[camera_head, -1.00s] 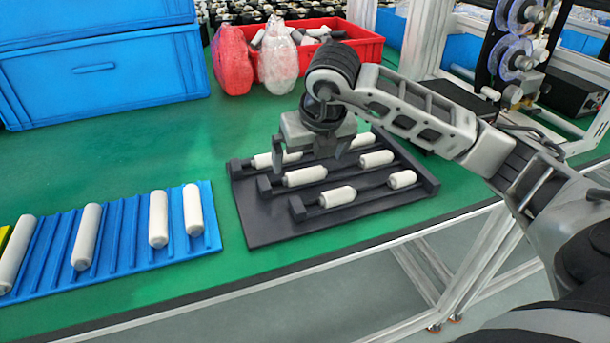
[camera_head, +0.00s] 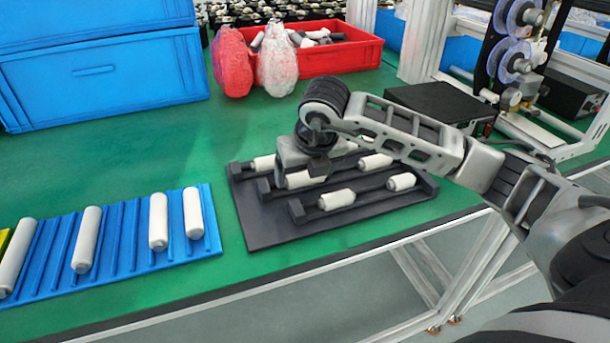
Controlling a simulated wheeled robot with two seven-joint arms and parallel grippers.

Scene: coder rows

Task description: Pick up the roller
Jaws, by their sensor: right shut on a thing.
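My right gripper (camera_head: 303,176) is down over the black rack (camera_head: 268,232). It is shut on a white roller (camera_head: 296,181) at the left of the rack's middle row, partly hidden behind the fingers. The roller still lies low in the rack, with no clear gap visible beneath it. Other white rollers sit in the rack: one at the back left (camera_head: 263,163), two in the front row (camera_head: 337,199) (camera_head: 401,182), and one further right (camera_head: 375,161). My left gripper is out of view.
A blue ribbed tray (camera_head: 125,240) with several white rollers lies at the left. Blue crates (camera_head: 95,85) stand behind it. A red bin (camera_head: 345,57) and two bagged bundles (camera_head: 232,62) (camera_head: 277,58) stand at the back. Green table between is clear.

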